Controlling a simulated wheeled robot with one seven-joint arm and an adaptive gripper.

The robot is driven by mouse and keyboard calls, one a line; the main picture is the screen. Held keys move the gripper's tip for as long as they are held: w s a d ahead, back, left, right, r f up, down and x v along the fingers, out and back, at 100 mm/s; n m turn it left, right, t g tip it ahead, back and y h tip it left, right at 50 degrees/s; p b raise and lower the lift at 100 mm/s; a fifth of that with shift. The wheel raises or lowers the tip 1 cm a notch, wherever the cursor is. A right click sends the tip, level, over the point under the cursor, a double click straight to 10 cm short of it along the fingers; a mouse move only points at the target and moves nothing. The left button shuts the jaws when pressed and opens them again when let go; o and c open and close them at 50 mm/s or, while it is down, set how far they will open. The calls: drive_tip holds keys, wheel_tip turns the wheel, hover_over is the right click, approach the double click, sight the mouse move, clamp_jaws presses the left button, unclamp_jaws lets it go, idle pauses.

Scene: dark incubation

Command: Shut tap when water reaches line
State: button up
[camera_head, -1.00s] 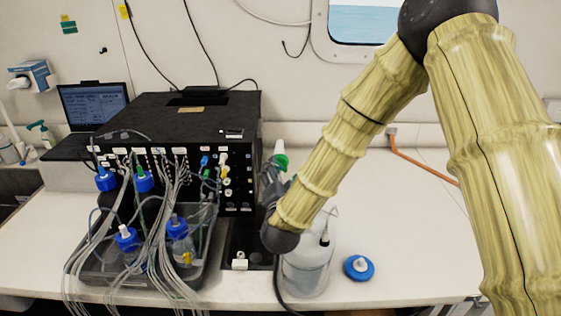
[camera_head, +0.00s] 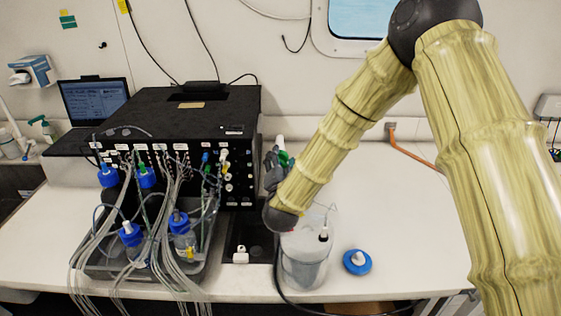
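A clear round container (camera_head: 306,268) stands at the bench's front edge, right of the black equipment box. Its lower part looks greyer, like water, but I cannot make out a marked line. A white and green fitting (camera_head: 282,157), perhaps the tap, stands upright behind my gripper at the box's right side. My gripper (camera_head: 272,168) is dark, points away from the camera and is at or close beside this fitting. My own wrist hides much of it, so contact and finger opening cannot be seen.
A black equipment box (camera_head: 180,110) with many tubes stands at left. A grey tray (camera_head: 105,270) with blue-capped bottles is in front of it. A blue cap (camera_head: 357,262) lies right of the container. A black cable runs along the front edge. The bench is clear at right.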

drive_tip(key=shift+f+b, duration=0.1)
drive_tip(key=shift+b, duration=0.3)
drive_tip(key=shift+f+m+b, duration=0.15)
drive_tip(key=shift+m+b, duration=0.45)
drive_tip(key=shift+b, duration=0.2)
drive_tip(key=m+b, duration=0.2)
drive_tip(key=b, duration=0.1)
drive_tip(key=shift+d+f+b, duration=0.1)
drive_tip(key=shift+f+b, duration=0.05)
drive_tip(key=shift+b, duration=0.15)
drive_tip(key=m+b, duration=0.4)
drive_tip(key=b, duration=0.1)
drive_tip(key=m+b, duration=0.2)
drive_tip(key=shift+r+b, duration=0.2)
drive_tip(key=shift+b, duration=0.15)
drive_tip(key=o, duration=1)
drive_tip(key=shift+r, duration=0.1)
